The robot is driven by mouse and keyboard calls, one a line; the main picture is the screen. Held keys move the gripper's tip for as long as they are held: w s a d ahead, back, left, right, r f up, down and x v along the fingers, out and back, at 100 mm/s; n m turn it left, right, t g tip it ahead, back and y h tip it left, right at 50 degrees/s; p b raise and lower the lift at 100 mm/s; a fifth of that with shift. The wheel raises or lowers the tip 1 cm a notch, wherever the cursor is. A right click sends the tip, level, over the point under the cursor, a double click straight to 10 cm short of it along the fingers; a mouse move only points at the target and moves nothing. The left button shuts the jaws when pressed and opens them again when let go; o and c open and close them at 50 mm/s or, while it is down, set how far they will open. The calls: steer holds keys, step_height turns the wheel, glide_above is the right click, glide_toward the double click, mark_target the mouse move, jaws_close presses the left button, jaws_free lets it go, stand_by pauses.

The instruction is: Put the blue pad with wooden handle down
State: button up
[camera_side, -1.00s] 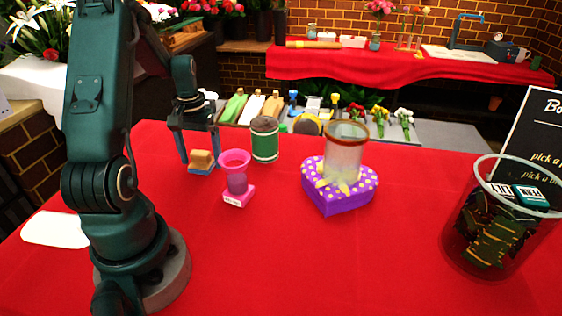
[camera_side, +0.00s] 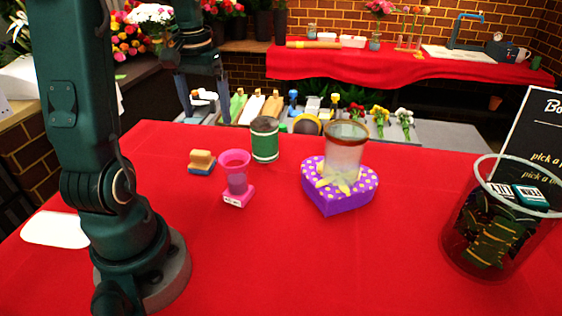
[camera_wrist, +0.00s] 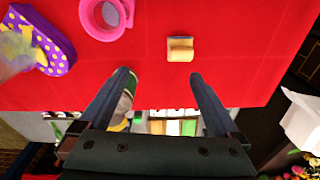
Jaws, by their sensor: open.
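The blue pad with wooden handle (camera_side: 201,163) rests on the red tablecloth, blue side down and handle up, left of the pink cup. In the wrist view the pad (camera_wrist: 180,50) lies on the cloth beyond the fingertips, apart from them. My gripper (camera_side: 205,108) is open and empty, raised well above and behind the pad. In the wrist view both fingers of my gripper (camera_wrist: 160,78) are spread wide with nothing between them.
A pink cup (camera_side: 236,172) on a pink base stands just right of the pad, with a green spool (camera_side: 265,140) behind it. A purple dotted heart box (camera_side: 340,200) bears a glass vase (camera_side: 346,155). A large clear bin (camera_side: 490,235) stands at right. The front middle cloth is clear.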

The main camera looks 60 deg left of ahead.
steer(key=s+d+m+t, duration=0.2)
steer(key=d+m, duration=0.1)
steer(key=d, duration=0.8)
steer(key=s+d+r+m+t, duration=0.1)
steer(key=s+d+m+t, duration=0.2)
steer(key=d, duration=0.8)
steer(key=shift+m+h, duration=0.3)
steer(key=shift+m, duration=0.5)
